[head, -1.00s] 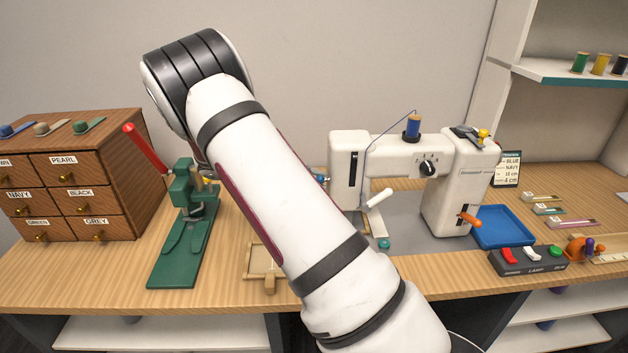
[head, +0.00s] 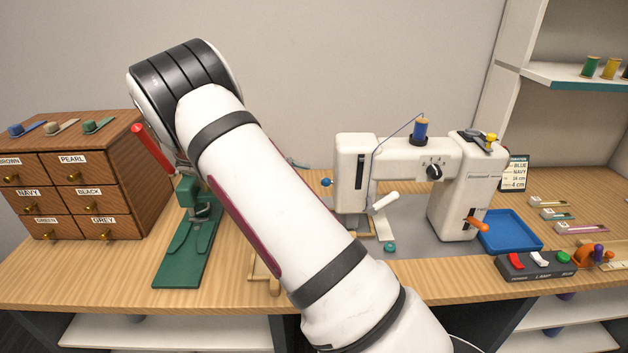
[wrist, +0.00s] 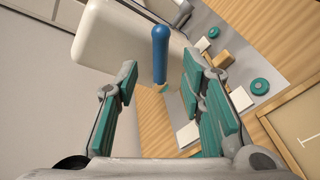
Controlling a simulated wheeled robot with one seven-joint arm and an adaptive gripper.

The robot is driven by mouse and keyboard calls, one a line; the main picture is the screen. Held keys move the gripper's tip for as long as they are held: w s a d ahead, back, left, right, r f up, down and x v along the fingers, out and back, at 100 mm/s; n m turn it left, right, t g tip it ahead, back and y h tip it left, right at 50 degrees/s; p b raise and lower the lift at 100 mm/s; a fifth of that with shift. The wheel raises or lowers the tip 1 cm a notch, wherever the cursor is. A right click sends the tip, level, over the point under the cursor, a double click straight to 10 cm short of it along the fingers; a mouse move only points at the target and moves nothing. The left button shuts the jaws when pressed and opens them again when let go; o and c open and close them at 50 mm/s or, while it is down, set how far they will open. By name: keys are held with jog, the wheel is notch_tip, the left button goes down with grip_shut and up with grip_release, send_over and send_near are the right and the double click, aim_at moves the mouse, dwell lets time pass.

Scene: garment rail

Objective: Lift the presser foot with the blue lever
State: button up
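The white sewing machine (head: 465,200) stands on the table. The blue lever shows as a small blue tip (head: 326,182) at the left side of its head. In the wrist view the blue lever (wrist: 160,55) is a rounded rod standing out from the white machine head (wrist: 110,38). My gripper (wrist: 160,98) is open, with teal pads on both sides. In that picture the lever lies between the two finger lines, beyond or near the tips; contact is not visible. My arm hides most of the gripper in the head view. I cannot clearly make out the presser foot.
A white lever (head: 384,202) sticks out at the machine's front. A green press with a red handle (head: 188,245) and a wooden drawer cabinet (head: 75,185) stand left. A blue tray (head: 510,232) and a switch box (head: 535,263) are right. A wooden frame (wrist: 300,125) lies nearby.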

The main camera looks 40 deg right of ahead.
jog(key=v, duration=0.6)
dwell(0.4)
